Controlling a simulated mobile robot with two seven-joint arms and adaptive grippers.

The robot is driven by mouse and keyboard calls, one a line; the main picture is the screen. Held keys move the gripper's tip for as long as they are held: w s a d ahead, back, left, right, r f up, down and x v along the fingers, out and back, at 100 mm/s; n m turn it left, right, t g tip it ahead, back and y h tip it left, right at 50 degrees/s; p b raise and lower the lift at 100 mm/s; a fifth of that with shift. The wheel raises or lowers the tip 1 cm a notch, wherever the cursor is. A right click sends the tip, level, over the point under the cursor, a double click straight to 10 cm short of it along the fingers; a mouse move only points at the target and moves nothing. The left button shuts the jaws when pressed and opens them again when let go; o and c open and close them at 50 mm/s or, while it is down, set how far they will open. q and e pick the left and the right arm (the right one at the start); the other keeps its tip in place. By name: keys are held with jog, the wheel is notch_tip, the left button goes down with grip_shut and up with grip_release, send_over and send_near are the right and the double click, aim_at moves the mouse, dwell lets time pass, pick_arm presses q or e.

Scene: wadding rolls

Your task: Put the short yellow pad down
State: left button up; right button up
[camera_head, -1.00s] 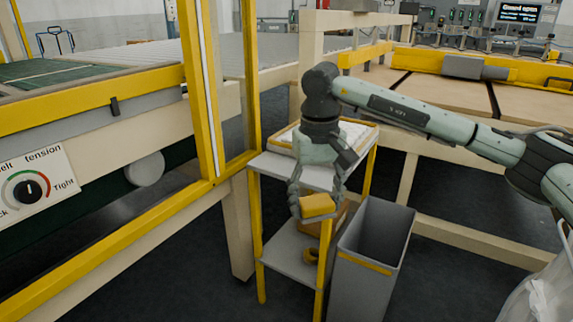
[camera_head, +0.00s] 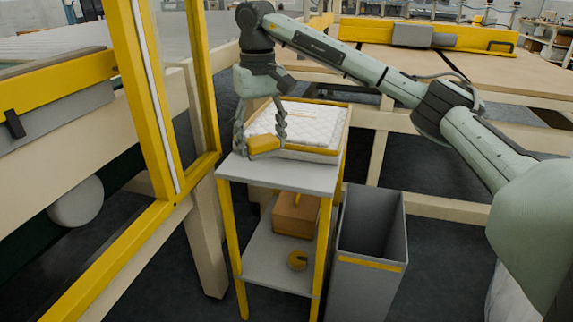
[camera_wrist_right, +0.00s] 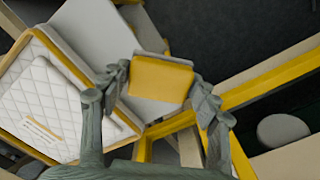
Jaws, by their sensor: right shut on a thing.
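The short yellow pad (camera_head: 264,143) is held between the fingers of my right gripper (camera_head: 260,138), at the left end of the small cart's grey top shelf (camera_head: 285,176). In the right wrist view the pad (camera_wrist_right: 160,78) sits between both fingertips (camera_wrist_right: 160,85), with the grey shelf (camera_wrist_right: 150,108) partly behind it. I cannot tell whether the pad touches the shelf. My left gripper is not in view.
A yellow-rimmed tray with white quilted wadding (camera_head: 312,125) lies on the shelf, right beside the gripper. The lower shelf (camera_head: 270,262) holds a brown box (camera_head: 296,214) and a yellow ring-like piece (camera_head: 297,260). A grey bin (camera_head: 366,245) stands right. A yellow post (camera_head: 150,100) stands left.

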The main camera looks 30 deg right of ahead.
send_over(291, 175)
notch_tip(291, 175, down, 5)
jog(key=shift+d+f, duration=0.1)
jog(key=shift+f, duration=1.95)
jog(key=shift+f, duration=0.15)
jog(key=o, duration=1.2)
jog(key=shift+c, duration=0.2)
